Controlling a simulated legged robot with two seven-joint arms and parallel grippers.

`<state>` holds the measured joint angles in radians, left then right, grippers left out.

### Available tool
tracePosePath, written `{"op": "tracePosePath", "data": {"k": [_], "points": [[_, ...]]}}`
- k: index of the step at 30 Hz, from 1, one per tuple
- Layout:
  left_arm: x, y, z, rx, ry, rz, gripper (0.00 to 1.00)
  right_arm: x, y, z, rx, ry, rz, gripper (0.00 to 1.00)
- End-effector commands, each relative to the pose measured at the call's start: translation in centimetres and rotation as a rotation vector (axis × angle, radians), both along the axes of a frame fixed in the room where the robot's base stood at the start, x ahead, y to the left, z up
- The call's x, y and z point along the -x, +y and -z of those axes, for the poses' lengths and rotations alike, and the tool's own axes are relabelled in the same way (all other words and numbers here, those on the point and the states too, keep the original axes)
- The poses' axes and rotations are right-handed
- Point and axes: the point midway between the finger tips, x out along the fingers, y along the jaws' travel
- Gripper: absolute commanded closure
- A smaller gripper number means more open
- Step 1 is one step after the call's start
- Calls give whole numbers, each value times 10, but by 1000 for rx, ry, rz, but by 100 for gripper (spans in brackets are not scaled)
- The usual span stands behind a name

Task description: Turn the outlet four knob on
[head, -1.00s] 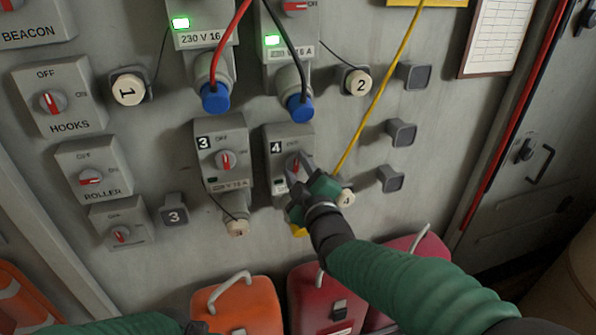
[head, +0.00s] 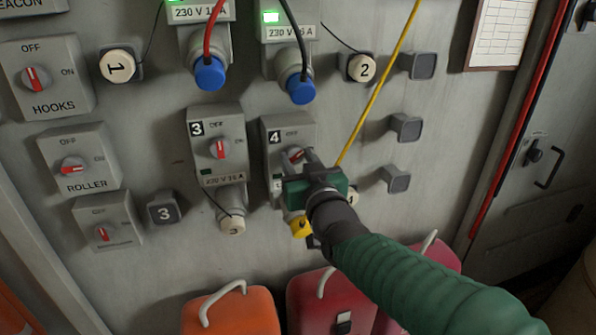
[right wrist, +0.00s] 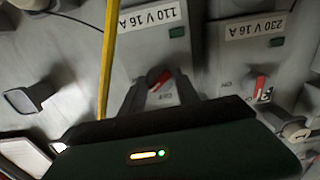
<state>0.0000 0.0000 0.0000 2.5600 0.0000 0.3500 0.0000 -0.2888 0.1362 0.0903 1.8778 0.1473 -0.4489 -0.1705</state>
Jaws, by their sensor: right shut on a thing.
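The outlet four box (head: 291,134) is a grey panel unit marked 4. Its knob has a red pointer (head: 296,154), tilted off the OFF mark, partly hidden behind my right gripper (head: 307,157). In the right wrist view, upside down, the box reads 110 V 16 A (right wrist: 150,22). There the two fingers of my right gripper (right wrist: 160,88) are shut on either side of the knob (right wrist: 160,78), its red pointer slanted between OFF and the ON side. The box's small green lamp window (right wrist: 177,31) looks dark. My left gripper is out of view.
The outlet three box (head: 215,140) is close at the left, its pointer at OFF. A yellow cable (head: 375,85) runs just right of box four. Orange (head: 235,312) and red cases (head: 318,300) stand underneath.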

Motion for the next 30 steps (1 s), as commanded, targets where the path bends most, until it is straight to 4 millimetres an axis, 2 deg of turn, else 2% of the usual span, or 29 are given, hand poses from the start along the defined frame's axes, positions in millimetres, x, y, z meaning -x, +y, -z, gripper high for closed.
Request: {"op": "tracePosePath", "data": {"k": [1,15,30], "points": [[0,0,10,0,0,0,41,0,0,8,-38,18,-1,100],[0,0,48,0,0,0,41,0,0,7,-422,144,0,100],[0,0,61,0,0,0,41,-1,0,5,-592,202,1,100]]}}
